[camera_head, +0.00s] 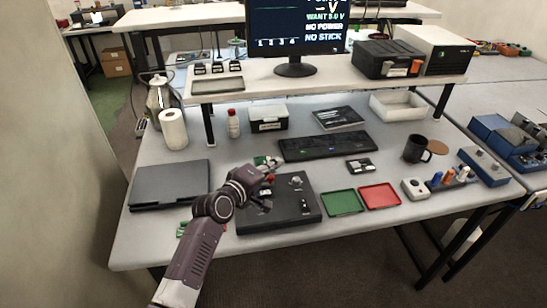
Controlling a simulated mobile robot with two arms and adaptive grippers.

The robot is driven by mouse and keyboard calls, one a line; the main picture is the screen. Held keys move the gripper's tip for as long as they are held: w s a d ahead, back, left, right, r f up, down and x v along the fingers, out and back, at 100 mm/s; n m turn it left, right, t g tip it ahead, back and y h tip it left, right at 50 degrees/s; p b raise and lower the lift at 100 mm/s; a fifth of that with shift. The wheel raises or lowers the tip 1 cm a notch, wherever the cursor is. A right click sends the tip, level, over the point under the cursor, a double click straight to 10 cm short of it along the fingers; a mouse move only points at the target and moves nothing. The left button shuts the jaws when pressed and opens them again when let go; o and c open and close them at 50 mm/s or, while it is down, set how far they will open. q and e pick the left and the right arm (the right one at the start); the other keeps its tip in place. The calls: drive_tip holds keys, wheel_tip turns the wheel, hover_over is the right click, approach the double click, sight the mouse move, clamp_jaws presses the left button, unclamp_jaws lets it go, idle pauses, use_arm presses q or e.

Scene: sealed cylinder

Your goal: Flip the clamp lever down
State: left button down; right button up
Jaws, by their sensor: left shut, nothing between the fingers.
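A black fixture board (285,215) lies on the table at the middle front. It carries a small metal fitting (296,182) near its back edge and a small black-and-white part (305,204) at its right. I cannot tell which small part is the clamp lever, or whether it is up or down. My left gripper (268,190) is over the board's back left part, shut and empty, to the left of the metal fitting. It hides that part of the board, and I cannot tell whether it touches anything. My right gripper is not in view.
Green (343,203) and red (379,196) trays lie right of the board. A closed laptop (170,184) lies left, and a keyboard (338,147) behind. A mug (415,149) stands at the right. A raised shelf (330,82) with a monitor (296,32) spans the back.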

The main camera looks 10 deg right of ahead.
use_arm(q)
drive_tip(key=s+r+p, duration=0.4)
drive_tip(key=shift+s+r, duration=0.35)
drive_tip(key=shift+s, duration=0.05)
idle(0.4)
